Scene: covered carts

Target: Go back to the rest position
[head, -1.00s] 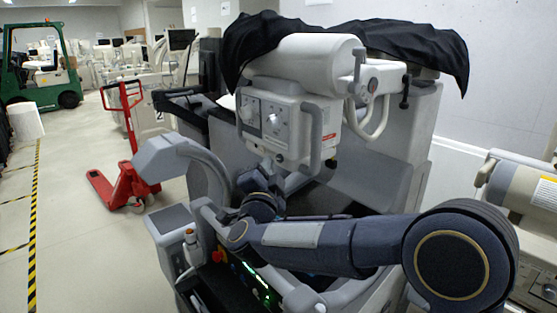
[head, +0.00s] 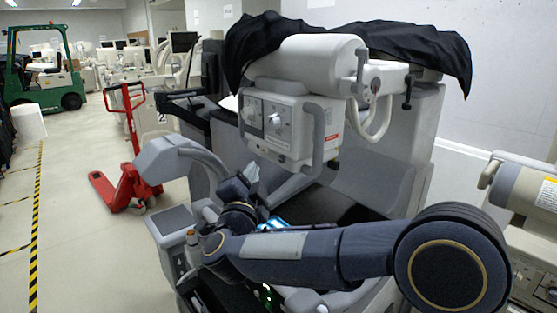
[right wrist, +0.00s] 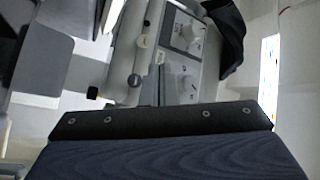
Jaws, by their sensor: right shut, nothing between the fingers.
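My right arm comes in from the right in the head view and reaches across the front of a covered cart. My right gripper (head: 246,180) is at its far end, small and partly hidden by the wrist. It is shut and empty, in front of the cart's grey curved arm and below the white control box. My left gripper is not in view.
The white control box (head: 285,122) with knobs and handles hangs close above my arm. A black cloth (head: 420,45) covers the cart's top. A red pallet jack (head: 128,185) and green forklift (head: 40,70) stand left, with open floor between. Another machine (head: 530,190) stands right.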

